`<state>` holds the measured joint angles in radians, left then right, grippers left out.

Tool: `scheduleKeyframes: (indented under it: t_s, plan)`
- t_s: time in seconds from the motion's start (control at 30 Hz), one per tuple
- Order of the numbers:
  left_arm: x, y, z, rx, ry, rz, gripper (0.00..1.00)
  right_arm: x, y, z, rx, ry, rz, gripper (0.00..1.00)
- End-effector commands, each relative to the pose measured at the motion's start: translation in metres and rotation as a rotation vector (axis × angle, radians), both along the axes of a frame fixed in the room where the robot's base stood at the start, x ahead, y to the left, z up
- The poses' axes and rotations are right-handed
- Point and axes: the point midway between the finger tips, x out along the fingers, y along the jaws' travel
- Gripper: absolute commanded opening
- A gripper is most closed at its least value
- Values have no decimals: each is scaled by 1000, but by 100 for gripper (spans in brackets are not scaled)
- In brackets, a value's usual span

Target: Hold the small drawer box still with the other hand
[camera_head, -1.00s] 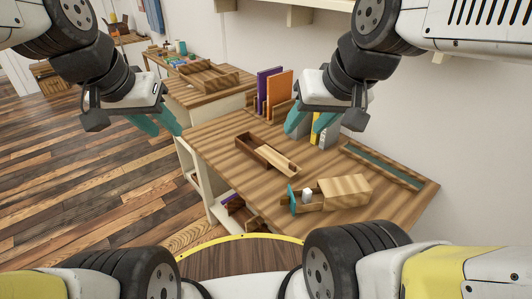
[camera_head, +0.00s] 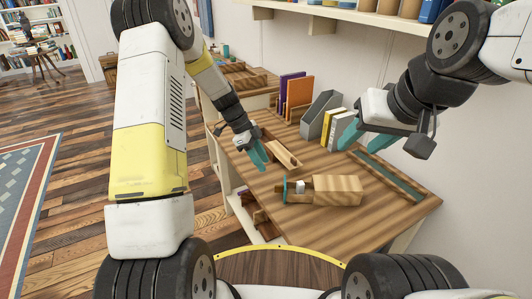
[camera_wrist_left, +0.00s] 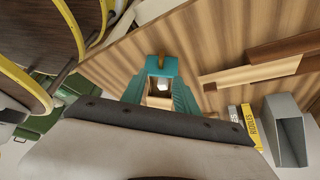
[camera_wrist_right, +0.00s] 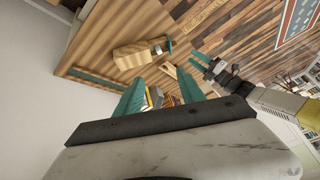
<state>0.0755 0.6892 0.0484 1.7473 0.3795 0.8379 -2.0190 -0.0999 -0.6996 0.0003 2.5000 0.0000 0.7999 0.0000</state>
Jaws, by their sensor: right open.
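The small wooden drawer box (camera_head: 338,190) rests on the plank-topped desk, its drawer pulled out to the left. The drawer has a teal front (camera_head: 285,189) and holds a small white object (camera_head: 300,187). My left gripper (camera_head: 258,155) is open and empty, above and behind the drawer front. In the left wrist view the teal front (camera_wrist_left: 162,66) with its brown knob shows between the fingertips; the box body is mostly hidden there. My right gripper (camera_head: 366,140) is open and empty, above and behind the box. The right wrist view shows the box (camera_wrist_right: 130,56) well beyond the fingers.
A narrow wooden tray (camera_head: 285,155) lies behind the drawer, close to my left gripper. A grey file holder (camera_head: 318,114), yellow and white books (camera_head: 332,128) and purple and orange folders (camera_head: 298,90) stand at the back. The desk is clear in front of the box.

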Motion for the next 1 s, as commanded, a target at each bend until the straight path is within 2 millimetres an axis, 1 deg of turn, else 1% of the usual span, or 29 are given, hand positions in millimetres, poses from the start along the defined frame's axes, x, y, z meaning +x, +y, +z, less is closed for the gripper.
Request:
scheduleKeyframes:
  t_s: [0.03, 0.1, 0.17, 0.2, 0.3, 0.37, 0.47, 0.67, 0.77, 0.87, 0.97, 1.0]
  plan:
    - [2, -2, -9, -10, -2, -23, 36, 0, 0, 0, 0, 0, 0, 48]
    - [3, -3, -17, -18, -6, -47, 36, 1, 0, 0, -2, 0, 2, 62]
    - [4, -4, -19, -22, -9, -58, 36, 3, -1, 0, -12, 4, 10, 74]
    - [4, -4, -20, -24, -11, -61, 36, 6, -1, -1, -23, 8, 20, 82]
    - [4, -4, -20, -24, -12, -63, 36, 20, -3, -4, -75, 26, 66, 100]
    - [4, -4, -20, -23, -12, -63, 36, 32, -4, -7, -119, 41, 112, 100]
    - [4, -4, -20, -23, -10, -63, 36, 57, -7, -15, -202, 72, 207, 100]
    - [4, -4, -20, -23, -10, -62, 36, 108, -10, -42, -355, 139, 431, 100]
    - [4, -4, -20, -23, -10, -62, 36, 134, -10, -60, -416, 168, 551, 100]
    - [4, -4, -20, -23, -10, -62, 36, 158, -9, -83, -467, 198, 673, 100]
    - [4, -4, -20, -23, -10, -62, 36, 181, -8, -109, -509, 226, 798, 100]
    - [4, -4, -20, -23, -10, -62, 36, 190, -7, -121, -522, 236, 849, 100]
